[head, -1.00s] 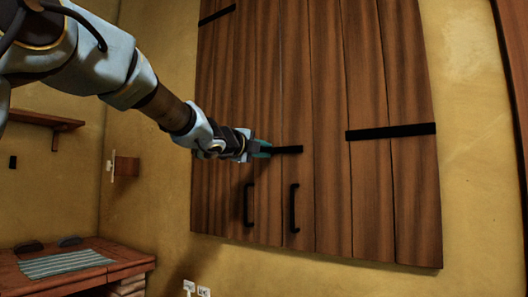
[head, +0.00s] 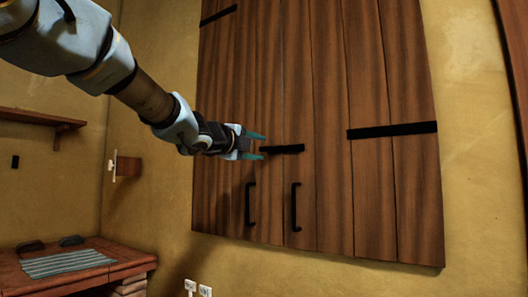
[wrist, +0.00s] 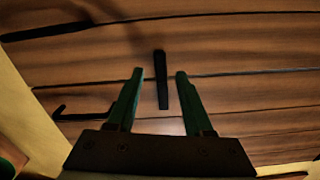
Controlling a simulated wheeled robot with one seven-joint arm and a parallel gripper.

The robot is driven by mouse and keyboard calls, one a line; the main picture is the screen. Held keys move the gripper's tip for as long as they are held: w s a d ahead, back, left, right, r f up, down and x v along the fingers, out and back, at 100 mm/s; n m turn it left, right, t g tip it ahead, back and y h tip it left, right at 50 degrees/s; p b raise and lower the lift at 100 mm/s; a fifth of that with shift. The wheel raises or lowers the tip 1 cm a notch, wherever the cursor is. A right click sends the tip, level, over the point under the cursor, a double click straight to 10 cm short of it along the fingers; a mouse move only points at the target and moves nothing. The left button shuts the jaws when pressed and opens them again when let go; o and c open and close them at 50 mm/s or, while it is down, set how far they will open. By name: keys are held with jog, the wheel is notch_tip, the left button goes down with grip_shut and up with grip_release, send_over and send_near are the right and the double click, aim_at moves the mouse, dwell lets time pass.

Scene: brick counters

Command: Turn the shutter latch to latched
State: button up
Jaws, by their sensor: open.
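The shutter latch (head: 284,149) is a black bar lying level across the seam between the two brown wooden shutter leaves (head: 330,110). In the wrist view the latch (wrist: 161,82) shows as a dark bar pointing away from me, in the gap between the fingers. My gripper (head: 263,146) is at the left end of the latch, with green fingers spread above and below the bar's line. It is open and holds nothing. In the wrist view neither finger visibly touches the bar; the exact depth is hard to tell.
Two black handles (head: 250,204) (head: 296,207) stand out below the latch. Black hinge straps (head: 392,131) cross the shutter. The space before the right leaf is clear.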

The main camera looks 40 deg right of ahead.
jog(key=v, duration=0.6)
jog(key=shift+a, duration=0.25)
jog(key=shift+s, duration=0.1)
jog(key=w+a+f+n+t+y, duration=0.5)
jog(key=w+a+f+n, duration=0.45)
jog(key=w+f, duration=0.2)
jog(key=w+a+f+n+y, duration=0.3)
jog(key=a+f+n+y, duration=0.15)
jog(key=a+f, duration=0.4)
jog(key=w+a+f+n+y, duration=0.3)
jog(key=a+f+n, duration=0.3)
jog(key=a+f, duration=0.3)
jog(key=s+a+f+n+g+y, duration=0.4)
jog(key=a+f+n, duration=0.4)
jog(key=a, duration=0.5)
jog(key=s+a+f+n+g, duration=0.45)
jog(key=s+a+f, duration=0.4)
jog(key=s, duration=0.35)
notch_tip(320, 180, up, 12)
jog(key=s+n+p, duration=0.1)
jog(key=p, duration=1.2)
jog(key=shift+r+y, duration=0.2)
jog(key=shift+y, duration=0.15)
